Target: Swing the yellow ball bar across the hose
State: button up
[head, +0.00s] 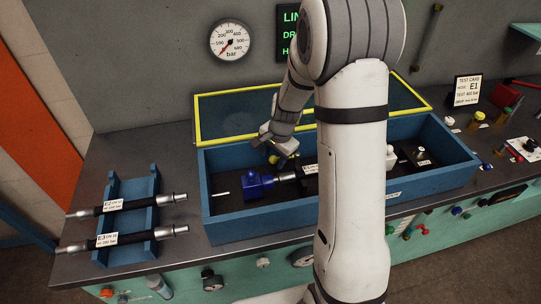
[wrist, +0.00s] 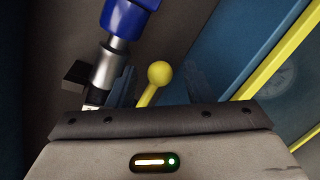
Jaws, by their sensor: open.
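The yellow ball bar shows in the wrist view as a ball (wrist: 159,74) on a short yellow bar that runs down behind my gripper's body. In the head view its yellow end (head: 273,159) shows just below my gripper (head: 277,148). The gripper is open, and its dark fingers (wrist: 160,84) stand on either side of the ball with gaps. The hose (head: 311,169) lies in the blue tub, its metal end (head: 287,176) at a blue block (head: 258,184). The metal fitting also shows in the wrist view (wrist: 104,68), left of the ball. My arm hides the hose's middle.
The blue tub (head: 265,228) has a yellow-framed clear guard (head: 228,118) raised along its back. Two labelled hoses (head: 130,203) lie on a blue rack at left. A gauge (head: 232,40) hangs on the wall. Small parts and a test card (head: 467,90) are at right.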

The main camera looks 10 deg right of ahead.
grip_shut()
dwell(0.5)
jog(key=shift+a, duration=0.3)
jog(key=shift+d, duration=0.15)
